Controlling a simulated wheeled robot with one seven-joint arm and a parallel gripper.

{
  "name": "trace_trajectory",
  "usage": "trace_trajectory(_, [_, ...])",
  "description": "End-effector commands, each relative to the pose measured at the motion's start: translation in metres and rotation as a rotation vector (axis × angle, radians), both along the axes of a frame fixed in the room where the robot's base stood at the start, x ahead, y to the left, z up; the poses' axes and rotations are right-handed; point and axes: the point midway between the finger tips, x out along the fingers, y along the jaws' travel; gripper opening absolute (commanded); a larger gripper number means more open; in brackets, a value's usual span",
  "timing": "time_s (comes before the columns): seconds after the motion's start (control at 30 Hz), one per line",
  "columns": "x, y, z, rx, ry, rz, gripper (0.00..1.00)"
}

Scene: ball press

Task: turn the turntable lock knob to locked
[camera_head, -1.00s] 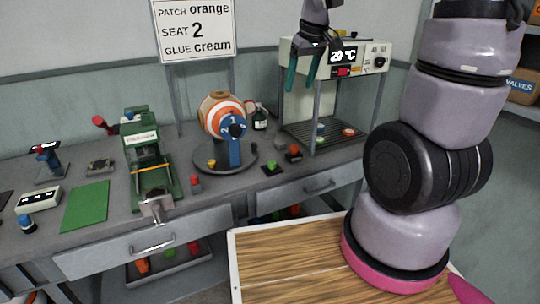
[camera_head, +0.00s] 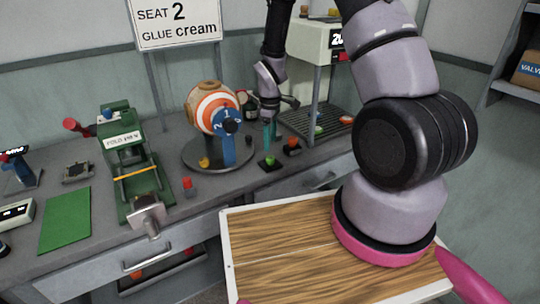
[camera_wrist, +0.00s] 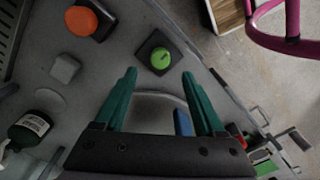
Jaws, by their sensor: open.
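The round grey turntable (camera_head: 190,157) stands on the bench and carries an orange-and-white striped ball (camera_head: 212,108) behind a blue upright (camera_head: 229,151). A small yellow piece (camera_head: 204,162) sits at its front and a small dark knob (camera_head: 248,140) at its right edge. A green round knob on a black square plate (camera_head: 270,160) lies to the right; it also shows in the wrist view (camera_wrist: 160,58). I cannot tell which one is the lock knob. My gripper (camera_head: 270,134) points down, open and empty, right of the turntable. In the wrist view its teal fingers (camera_wrist: 159,74) straddle empty space before the green knob.
A green press (camera_head: 124,150) stands left of the turntable. A heater-like machine (camera_head: 318,45) stands behind right. A wooden-topped surface (camera_head: 285,245) lies in front.

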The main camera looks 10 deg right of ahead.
Motion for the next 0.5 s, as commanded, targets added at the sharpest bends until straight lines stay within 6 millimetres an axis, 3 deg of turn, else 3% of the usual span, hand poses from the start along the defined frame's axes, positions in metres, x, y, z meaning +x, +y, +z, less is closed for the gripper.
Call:
trace_trajectory(0.2, [-0.001, 0.000, -0.043, -0.001, 0.004, -0.001, 0.71])
trace_trajectory(0.5, [0.000, 0.000, -0.071, 0.000, 0.000, -0.002, 0.71])
